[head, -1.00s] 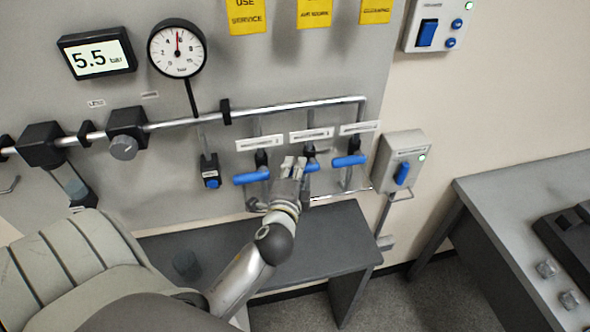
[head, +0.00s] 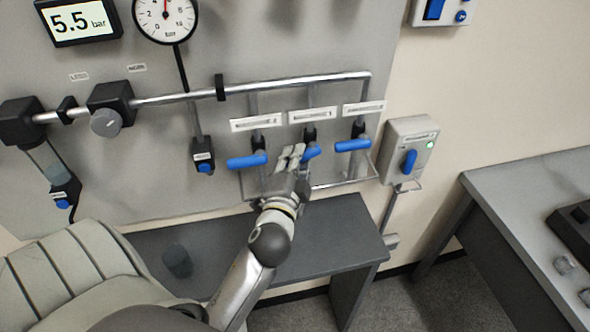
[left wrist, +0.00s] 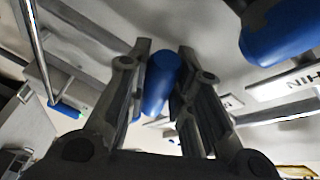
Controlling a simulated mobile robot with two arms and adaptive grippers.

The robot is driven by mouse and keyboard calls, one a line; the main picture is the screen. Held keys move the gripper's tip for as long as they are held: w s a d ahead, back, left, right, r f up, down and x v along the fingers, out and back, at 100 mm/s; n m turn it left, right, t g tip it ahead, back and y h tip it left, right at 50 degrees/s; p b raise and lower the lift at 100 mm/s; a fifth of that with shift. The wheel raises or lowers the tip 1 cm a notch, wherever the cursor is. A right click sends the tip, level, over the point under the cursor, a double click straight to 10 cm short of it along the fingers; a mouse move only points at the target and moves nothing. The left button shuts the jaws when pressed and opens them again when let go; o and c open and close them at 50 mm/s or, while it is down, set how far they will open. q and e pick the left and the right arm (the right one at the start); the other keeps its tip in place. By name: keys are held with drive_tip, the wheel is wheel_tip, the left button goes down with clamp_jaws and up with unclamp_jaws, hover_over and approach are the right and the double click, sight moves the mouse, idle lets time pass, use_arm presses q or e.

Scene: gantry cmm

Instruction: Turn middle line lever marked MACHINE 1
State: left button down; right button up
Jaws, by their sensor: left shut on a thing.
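The middle blue lever (head: 312,152) is on its pipe drop, under a white label (head: 312,115) too small to read in the head view. My left gripper (head: 290,157) is shut on this lever and hides its left part. In the left wrist view, the blue lever (left wrist: 158,86) lies between the two fingers (left wrist: 162,75). The left blue lever (head: 247,160) and the right blue lever (head: 352,145) lie roughly level on either side, apart from the fingertips. A neighbouring blue lever (left wrist: 284,32) shows close at the top right of the wrist view. My right gripper is out of view.
A grey switch box (head: 411,150) with a blue handle and a green light is right of the levers. A grey bench (head: 335,225) stands below them. A gauge (head: 165,14) and a 5.5 bar display (head: 78,20) are at upper left. A desk (head: 520,185) is at right.

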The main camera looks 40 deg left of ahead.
use_arm(q)
drive_tip(key=b, duration=0.1)
drive_tip(key=f+n+b, duration=0.1)
drive_tip(key=b, duration=0.1)
drive_tip(key=shift+w+d+f+n+t, duration=0.1)
drive_tip(key=shift+w+f+n+t, duration=0.05)
drive_tip(key=shift+n+t, duration=0.15)
drive_tip(key=shift+w+d+n+t+y+b, duration=0.1)
drive_tip(key=shift+n+t+y+b, duration=0.2)
drive_tip(key=shift+n+b, duration=0.35)
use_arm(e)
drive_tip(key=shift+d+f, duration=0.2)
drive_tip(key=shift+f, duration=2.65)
use_arm(q)
drive_tip(key=c, duration=1.3)
unclamp_jaws()
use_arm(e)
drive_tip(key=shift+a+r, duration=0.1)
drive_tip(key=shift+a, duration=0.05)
